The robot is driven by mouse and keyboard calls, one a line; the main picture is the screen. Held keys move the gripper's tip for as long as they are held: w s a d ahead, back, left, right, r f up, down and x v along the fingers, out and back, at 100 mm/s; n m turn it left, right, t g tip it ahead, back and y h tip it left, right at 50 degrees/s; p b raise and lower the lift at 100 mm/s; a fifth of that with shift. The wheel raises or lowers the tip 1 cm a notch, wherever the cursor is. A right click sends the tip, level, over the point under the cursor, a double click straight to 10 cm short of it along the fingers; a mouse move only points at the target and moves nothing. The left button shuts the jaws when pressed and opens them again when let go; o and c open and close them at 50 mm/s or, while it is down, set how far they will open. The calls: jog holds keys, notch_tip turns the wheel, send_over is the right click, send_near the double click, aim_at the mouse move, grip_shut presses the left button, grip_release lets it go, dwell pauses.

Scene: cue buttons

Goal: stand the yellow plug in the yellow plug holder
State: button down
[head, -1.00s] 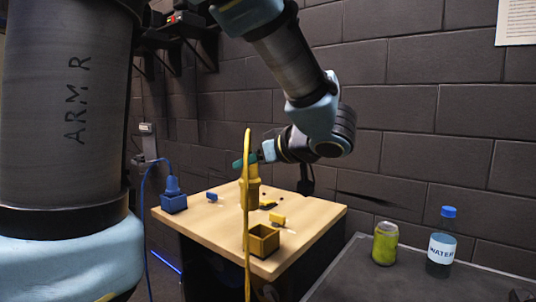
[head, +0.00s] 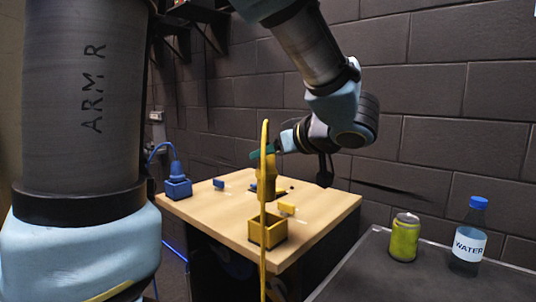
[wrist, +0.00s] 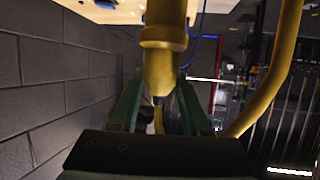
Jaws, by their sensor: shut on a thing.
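The yellow plug (head: 267,178) is upright above the light wooden table, with its yellow cord looping up and hanging down in front. My gripper (head: 262,153) is shut on the plug's upper part, its green fingers on either side. In the wrist view the plug (wrist: 163,55) sits between the green fingers (wrist: 158,100). The yellow plug holder (head: 268,231) is an open square box at the table's near edge, in front of the plug in the head view. Its inside looks empty. The cord crosses in front of the holder.
A blue plug (head: 176,169) stands in a blue holder (head: 178,188) at the table's left corner. A small blue block (head: 218,184) and a small yellow block (head: 287,209) are on the table (head: 225,212). A can (head: 404,238) and a water bottle (head: 469,238) stand on a dark surface at right.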

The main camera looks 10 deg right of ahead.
aim_at(272, 193)
jog(key=shift+f+b, duration=1.05)
jog(key=shift+f, duration=0.1)
jog(key=shift+f+b, duration=1.05)
jog(key=shift+f, duration=2)
jog(key=shift+f, duration=0.65)
jog(key=shift+c, duration=1.4)
grip_release()
jog(key=v, duration=1.1)
jog(key=shift+b, duration=0.3)
